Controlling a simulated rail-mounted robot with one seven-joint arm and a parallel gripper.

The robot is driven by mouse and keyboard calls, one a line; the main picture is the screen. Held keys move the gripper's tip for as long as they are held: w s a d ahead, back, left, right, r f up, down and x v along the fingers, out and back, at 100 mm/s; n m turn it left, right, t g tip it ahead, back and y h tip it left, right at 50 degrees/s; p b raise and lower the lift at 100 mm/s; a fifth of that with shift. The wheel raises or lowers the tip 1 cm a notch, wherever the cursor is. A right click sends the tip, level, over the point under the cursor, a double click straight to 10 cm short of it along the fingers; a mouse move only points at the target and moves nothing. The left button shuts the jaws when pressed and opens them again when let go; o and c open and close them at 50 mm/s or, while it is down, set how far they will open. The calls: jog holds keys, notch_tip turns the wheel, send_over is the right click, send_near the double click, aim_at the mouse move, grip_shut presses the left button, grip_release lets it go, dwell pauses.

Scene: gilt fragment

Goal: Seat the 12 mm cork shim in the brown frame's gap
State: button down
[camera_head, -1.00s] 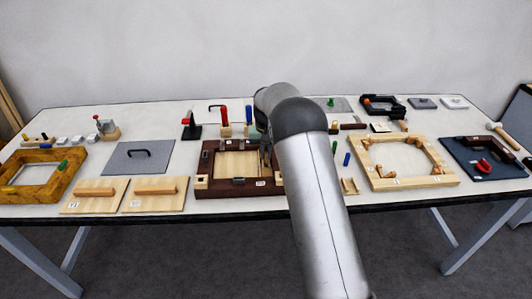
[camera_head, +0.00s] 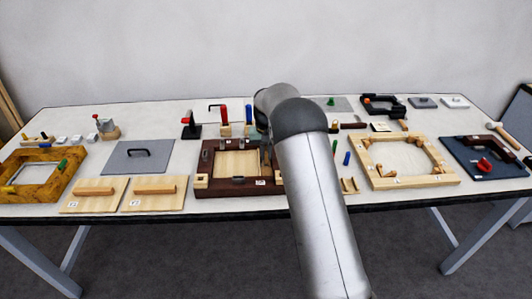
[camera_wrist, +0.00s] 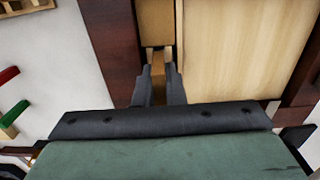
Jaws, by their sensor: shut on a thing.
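The brown frame (camera_head: 210,187) lies at the middle of the table around a pale wood panel (camera_head: 238,163). My gripper (camera_wrist: 160,70) is over the frame's right side, its tips partly hidden by my arm in the head view. In the wrist view the fingers are shut on a small tan piece (camera_wrist: 158,66), which appears to be the cork shim. A tan strip (camera_wrist: 156,24) lies just beyond the tips, between the dark rail (camera_wrist: 115,45) and the pale panel (camera_wrist: 220,50). I cannot tell whether the held piece is inside the gap.
A yellow-brown frame (camera_head: 45,176) and two handled wood boards (camera_head: 95,194) lie to the left. A light wood frame (camera_head: 415,180) lies to the right. Red and blue handled tools (camera_head: 224,120) stand behind the brown frame. Green and blue pieces (camera_head: 346,158) lie right of my arm.

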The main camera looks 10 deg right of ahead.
aim_at(266, 150)
jog(key=shift+f+b, duration=0.45)
jog(key=shift+f, duration=0.4)
jog(key=shift+r, duration=0.15)
jog(key=shift+r+p, duration=0.45)
jog(key=shift+r, duration=0.25)
jog(key=shift+f+b, duration=0.55)
jog(key=shift+f, duration=0.25)
dwell(1.0)
jog(key=c, duration=1.4)
grip_release()
jog(key=shift+c, duration=0.2)
notch_tip(266, 150, up, 18)
jog(key=b, duration=0.1)
jog(key=shift+f, duration=0.2)
